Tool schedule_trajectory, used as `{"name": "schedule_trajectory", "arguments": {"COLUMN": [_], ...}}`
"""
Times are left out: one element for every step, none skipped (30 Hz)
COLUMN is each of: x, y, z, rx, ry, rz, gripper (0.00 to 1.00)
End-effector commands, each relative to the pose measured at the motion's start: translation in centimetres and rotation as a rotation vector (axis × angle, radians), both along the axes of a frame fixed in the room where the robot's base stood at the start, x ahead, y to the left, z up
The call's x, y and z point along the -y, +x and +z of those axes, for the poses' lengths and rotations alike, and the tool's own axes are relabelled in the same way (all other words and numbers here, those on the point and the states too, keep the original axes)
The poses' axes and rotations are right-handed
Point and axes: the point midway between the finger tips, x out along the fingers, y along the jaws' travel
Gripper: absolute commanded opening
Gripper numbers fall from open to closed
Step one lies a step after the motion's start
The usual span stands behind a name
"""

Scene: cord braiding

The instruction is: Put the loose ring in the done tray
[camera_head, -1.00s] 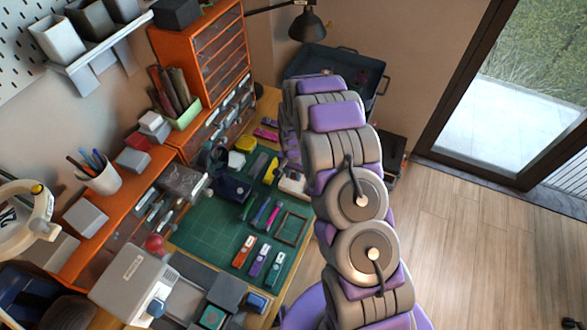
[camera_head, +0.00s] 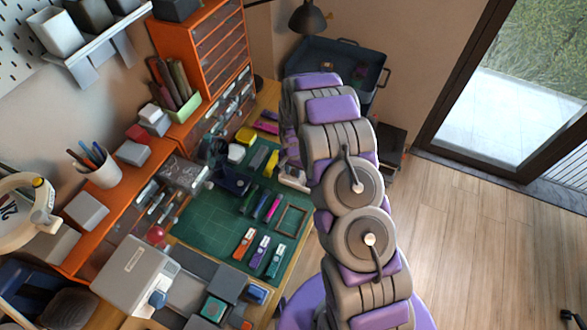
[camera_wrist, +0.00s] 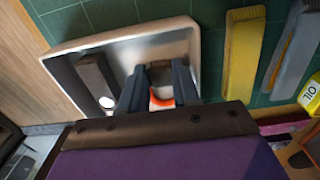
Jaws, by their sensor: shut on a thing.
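In the wrist view the two dark fingers of my gripper (camera_wrist: 160,76) are shut on a small orange and white piece, which looks like the loose ring (camera_wrist: 162,99). Only part of the ring shows between the fingers. The fingers are over a pale, shallow tray (camera_wrist: 120,40), which looks like the done tray. A grey bar with a white round end (camera_wrist: 97,80) lies in its left part. I cannot tell how high the ring is above the tray floor. In the head view my arm hides the gripper and most of this tray (camera_head: 293,180).
On the green mat (camera_head: 205,218) lie several coloured cords or tools and a small frame (camera_head: 291,222). A yellow bar (camera_wrist: 241,52) and a grey bar (camera_wrist: 292,55) lie right of the tray. Orange drawers (camera_head: 205,50) line the wall; a dark bin (camera_head: 335,65) stands behind.

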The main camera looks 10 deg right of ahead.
Motion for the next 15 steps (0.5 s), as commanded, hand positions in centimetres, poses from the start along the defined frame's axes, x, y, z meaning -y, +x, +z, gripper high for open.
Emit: {"name": "schedule_trajectory", "arguments": {"x": [0.0, 0.01, 0.01, 0.01, 0.01, 0.01, 0.0, 0.0, 0.0, 0.0, 0.0, 0.0, 0.01, 0.01, 0.01], "y": [-0.01, -0.01, -0.01, 0.01, 0.01, 0.01, 0.02, 0.02, 0.02, 0.02, 0.02, 0.02, 0.03, 0.03, 0.03], "z": [-0.06, -0.08, -0.1, -0.1, -0.1, -0.1, -0.1, -0.09, -0.09, -0.09, -0.09, -0.09, -0.08, -0.08, -0.08], "rx": [0.0, 0.0, 0.0, 0.0, 0.0, 0.0, 0.001, 0.001, 0.001, 0.001, 0.001, 0.001, 0.001, 0.001, 0.001], "ry": [0.0, 0.0, 0.0, 0.0, 0.0, 0.0, -0.001, -0.001, -0.001, -0.001, -0.001, -0.001, -0.001, -0.001, -0.001], "rz": [0.0, 0.0, 0.0, 0.0, 0.0, 0.0, 0.0, 0.0, 0.0, 0.0, 0.0, 0.0, 0.0, 0.0, 0.0], "gripper": [0.09, 0.09, 0.09, 0.09, 0.09, 0.09, 0.09, 0.09, 0.32, 0.34, 0.37, 0.41, 0.44, 0.47, 0.51]}}
